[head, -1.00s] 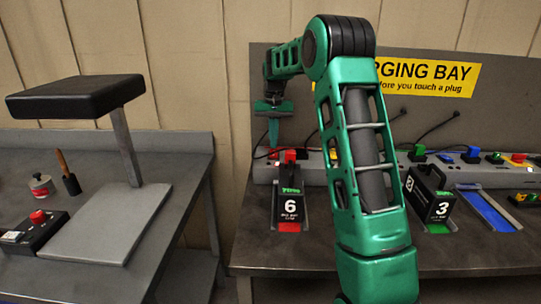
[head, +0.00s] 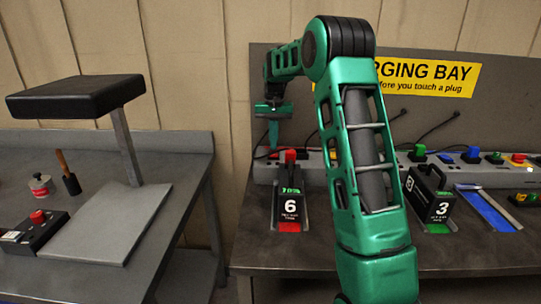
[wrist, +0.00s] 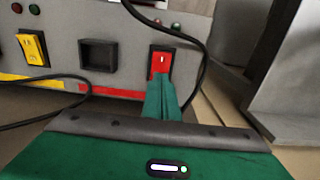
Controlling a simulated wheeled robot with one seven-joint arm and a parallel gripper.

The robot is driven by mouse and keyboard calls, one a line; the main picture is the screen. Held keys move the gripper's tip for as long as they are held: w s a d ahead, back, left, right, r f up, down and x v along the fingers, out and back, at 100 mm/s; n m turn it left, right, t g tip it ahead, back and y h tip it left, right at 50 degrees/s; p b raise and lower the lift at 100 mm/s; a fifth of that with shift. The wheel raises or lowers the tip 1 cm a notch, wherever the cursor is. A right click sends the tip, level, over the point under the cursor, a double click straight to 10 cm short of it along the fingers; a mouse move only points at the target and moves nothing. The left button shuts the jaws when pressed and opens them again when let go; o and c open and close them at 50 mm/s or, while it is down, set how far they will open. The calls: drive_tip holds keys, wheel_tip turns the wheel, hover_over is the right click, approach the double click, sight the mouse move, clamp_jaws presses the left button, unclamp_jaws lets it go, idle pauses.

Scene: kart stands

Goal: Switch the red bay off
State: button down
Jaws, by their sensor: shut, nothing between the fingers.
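The red rocker switch (wrist: 160,64), in a black frame, is on the grey panel in the wrist view, with a red stripe (wrist: 112,90) to its lower left. My gripper (wrist: 160,82) is shut and empty, its fingertips over the switch's lower edge; I cannot tell whether they touch it. In the head view my gripper (head: 273,132) points down at the left end of the grey power strip (head: 318,173). The red bay (head: 289,226) holds a black pack marked 6 (head: 291,207). A red plug (head: 290,155) shows behind it.
Left of the red switch are an empty square socket (wrist: 98,55) and a yellow switch (wrist: 33,48). A black cable (wrist: 203,60) hangs close right of the red switch. A pack marked 3 (head: 440,209) stands farther right.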

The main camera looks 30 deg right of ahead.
wheel_tip(320, 180, up, 7)
drive_tip(key=shift+f, duration=0.2)
idle(0.6)
idle(0.4)
drive_tip(key=s+a+r, duration=0.1)
drive_tip(key=s+r, duration=0.2)
drive_tip(key=s, duration=1)
drive_tip(key=s+a+f, duration=0.2)
drive_tip(key=s+f, duration=0.1)
drive_tip(key=s, duration=0.8)
drive_tip(key=s+a+f, duration=0.3)
drive_tip(key=s+f, duration=0.1)
drive_tip(key=s, duration=0.7)
drive_tip(key=s+a+f, duration=0.2)
drive_tip(key=s+f, duration=0.1)
drive_tip(key=s, duration=0.8)
drive_tip(key=shift+s+a+f, duration=0.35)
drive_tip(key=shift+s+f, duration=0.05)
